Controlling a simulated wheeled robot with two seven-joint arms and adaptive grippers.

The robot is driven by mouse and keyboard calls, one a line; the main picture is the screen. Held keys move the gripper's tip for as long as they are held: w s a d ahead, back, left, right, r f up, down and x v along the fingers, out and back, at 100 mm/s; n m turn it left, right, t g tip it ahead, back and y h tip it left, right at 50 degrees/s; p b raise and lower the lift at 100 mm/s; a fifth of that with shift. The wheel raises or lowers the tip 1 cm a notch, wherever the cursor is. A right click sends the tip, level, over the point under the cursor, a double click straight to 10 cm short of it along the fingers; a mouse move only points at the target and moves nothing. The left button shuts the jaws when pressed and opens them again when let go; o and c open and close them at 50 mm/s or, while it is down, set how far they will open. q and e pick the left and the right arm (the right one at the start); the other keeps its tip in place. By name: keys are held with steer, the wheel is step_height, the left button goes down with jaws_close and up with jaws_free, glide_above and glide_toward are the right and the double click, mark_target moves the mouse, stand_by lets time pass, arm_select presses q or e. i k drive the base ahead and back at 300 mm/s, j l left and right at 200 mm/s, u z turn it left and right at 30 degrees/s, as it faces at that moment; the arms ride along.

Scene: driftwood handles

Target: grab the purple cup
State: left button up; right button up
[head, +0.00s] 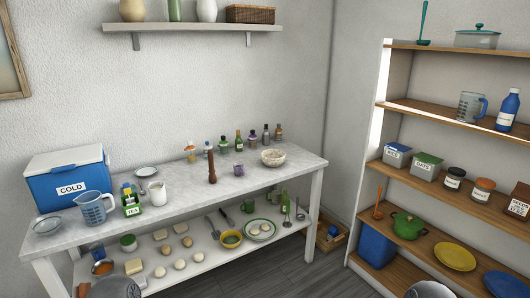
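Neither of my grippers shows in the head view. Only rounded grey parts, which seem to be my arms, show at the bottom edge, well apart from the cup.
Several bottles (239,141) stand behind the cup along the wall. A blue cooler (68,178), a measuring jug (94,208) and a white pitcher (158,194) fill the table's left part. The tabletop in front of the cup is clear. Shelves (443,113) stand at right.

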mark_target(238, 170)
steer(key=i+l+u, duration=0.3)
steer(key=i+u, duration=0.2)
steer(key=i+l+u, duration=0.95)
steer(key=l, duration=0.2)
steer(key=k+j, duration=0.05)
